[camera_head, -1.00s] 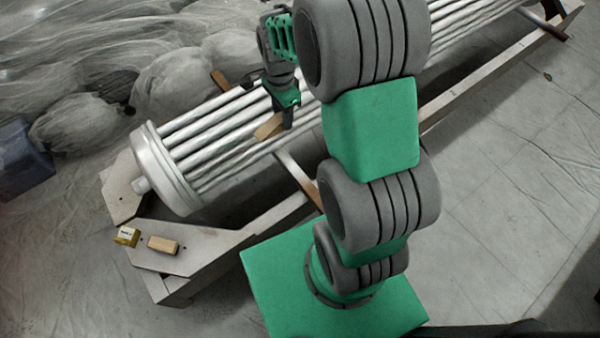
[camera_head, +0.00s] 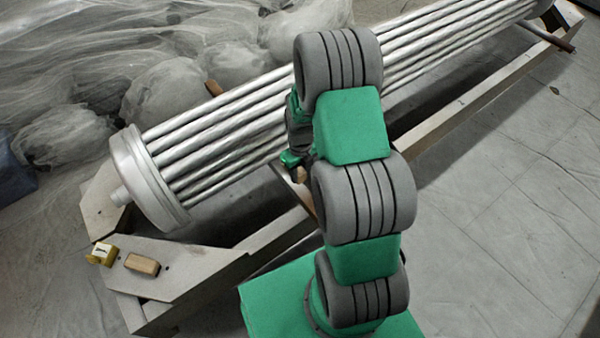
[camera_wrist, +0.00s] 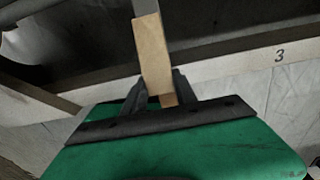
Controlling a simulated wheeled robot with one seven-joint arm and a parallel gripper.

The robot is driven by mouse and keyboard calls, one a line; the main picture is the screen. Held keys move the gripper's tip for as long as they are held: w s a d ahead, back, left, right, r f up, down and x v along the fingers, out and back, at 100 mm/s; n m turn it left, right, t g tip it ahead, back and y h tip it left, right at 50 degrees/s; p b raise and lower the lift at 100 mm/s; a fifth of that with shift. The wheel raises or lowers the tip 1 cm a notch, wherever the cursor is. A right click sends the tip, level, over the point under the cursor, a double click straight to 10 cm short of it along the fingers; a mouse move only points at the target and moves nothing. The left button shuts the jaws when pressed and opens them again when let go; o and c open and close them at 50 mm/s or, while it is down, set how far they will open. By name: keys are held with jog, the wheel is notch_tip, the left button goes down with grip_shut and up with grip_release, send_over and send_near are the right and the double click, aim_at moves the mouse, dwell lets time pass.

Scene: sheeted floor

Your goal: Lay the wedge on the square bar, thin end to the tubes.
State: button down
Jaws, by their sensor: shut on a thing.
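The wooden wedge (camera_wrist: 152,58) is between the fingers of my gripper (camera_wrist: 155,92) in the wrist view. Its long face points away from the gripper, in line with the grey square bar (camera_wrist: 146,6) beyond it. I cannot tell whether it touches the bar or which end is thinner. In the head view my gripper (camera_head: 291,163) is low beside the front of the tubes (camera_head: 215,145), partly behind my arm. The bar (camera_head: 279,172) shows there as a short pale piece under the tubes. The wedge is mostly hidden in that view.
The frame's long rail (camera_head: 480,90) runs along the tubes; a rail marked 3 (camera_wrist: 260,60) crosses the wrist view. Sheeted heaps (camera_head: 165,90) stand behind.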

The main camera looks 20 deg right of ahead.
jog(key=shift+f+b, duration=1.75)
jog(key=shift+f, duration=1)
jog(key=c, duration=0.9)
grip_release()
notch_tip(320, 180, up, 9)
jog(key=p, duration=0.3)
jog(key=shift+f, duration=0.15)
jog(key=s+a+r+n+t+p, duration=0.1)
jog(key=s+a+r+n+p, duration=0.15)
jog(key=r+n+p, duration=0.9)
jog(key=s+a+r+n+t+p, duration=0.1)
jog(key=a+r+n+p, duration=0.3)
jog(key=r, duration=1.5)
jog(key=s+a+r+n+p, duration=0.1)
jog(key=s+r+n+p, duration=0.2)
jog(key=r+n, duration=0.3)
jog(key=s+a+r+n+p, duration=0.1)
jog(key=s+r+n+p, duration=0.2)
jog(key=r+n, duration=0.3)
jog(key=s+a+r+n+t+p, duration=0.1)
jog(key=s+r+n+p, duration=0.2)
jog(key=r+n+p, duration=0.2)
notch_tip(320, 180, up, 3)
jog(key=shift+a+r+n+p, duration=0.1)
jog(key=shift+a+n+p, duration=0.2)
jog(key=shift+n, duration=0.45)
